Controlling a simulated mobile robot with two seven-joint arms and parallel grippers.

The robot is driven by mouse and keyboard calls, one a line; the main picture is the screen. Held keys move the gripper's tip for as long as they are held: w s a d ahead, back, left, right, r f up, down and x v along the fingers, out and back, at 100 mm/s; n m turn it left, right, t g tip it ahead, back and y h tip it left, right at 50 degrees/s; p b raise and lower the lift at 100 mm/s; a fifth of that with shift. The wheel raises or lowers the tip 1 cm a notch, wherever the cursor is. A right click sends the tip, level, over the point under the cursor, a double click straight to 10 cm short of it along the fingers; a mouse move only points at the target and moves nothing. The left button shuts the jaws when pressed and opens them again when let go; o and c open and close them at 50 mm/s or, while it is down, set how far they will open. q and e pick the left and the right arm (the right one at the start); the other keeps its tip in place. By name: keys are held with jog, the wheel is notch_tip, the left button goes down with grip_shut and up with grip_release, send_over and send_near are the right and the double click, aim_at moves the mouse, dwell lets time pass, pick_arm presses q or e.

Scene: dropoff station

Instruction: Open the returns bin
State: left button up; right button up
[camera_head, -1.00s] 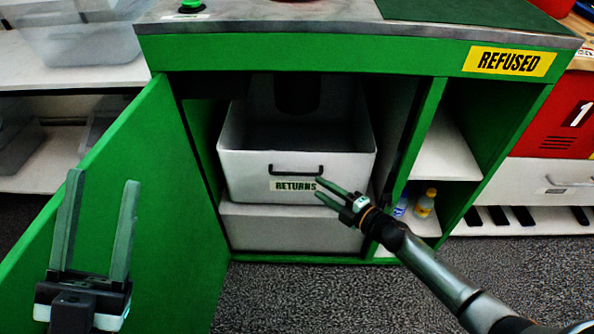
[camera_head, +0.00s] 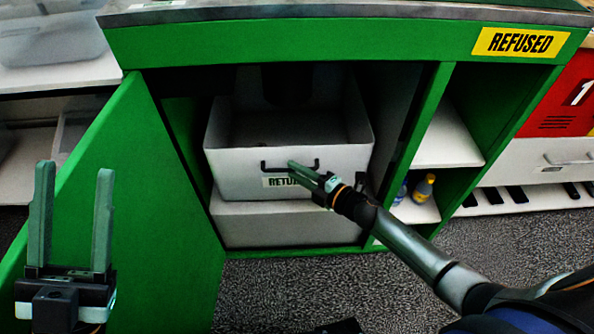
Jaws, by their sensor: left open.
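The returns bin (camera_head: 228,172) is a white open-topped drawer inside the green cabinet. It has a dark bar handle (camera_head: 264,167) and a "RETURNS" label (camera_head: 280,182) on its front, the label partly hidden by my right gripper. My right gripper (camera_head: 294,165) reaches in from the right, its fingertips at the right part of the handle. Its fingers overlap in view, so I cannot tell whether they are open or closed on the bar. My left gripper (camera_head: 74,215) is open and empty, pointing up in front of the green door (camera_head: 165,240).
The green door stands swung open on the left. A second white box front (camera_head: 290,228) lies below the bin. Shelves with small bottles (camera_head: 424,188) are to the right. A "REFUSED" sign (camera_head: 520,43) is on the counter edge. Grey carpet (camera_head: 270,290) in front is clear.

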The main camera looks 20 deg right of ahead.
grip_shut()
dwell(1.1)
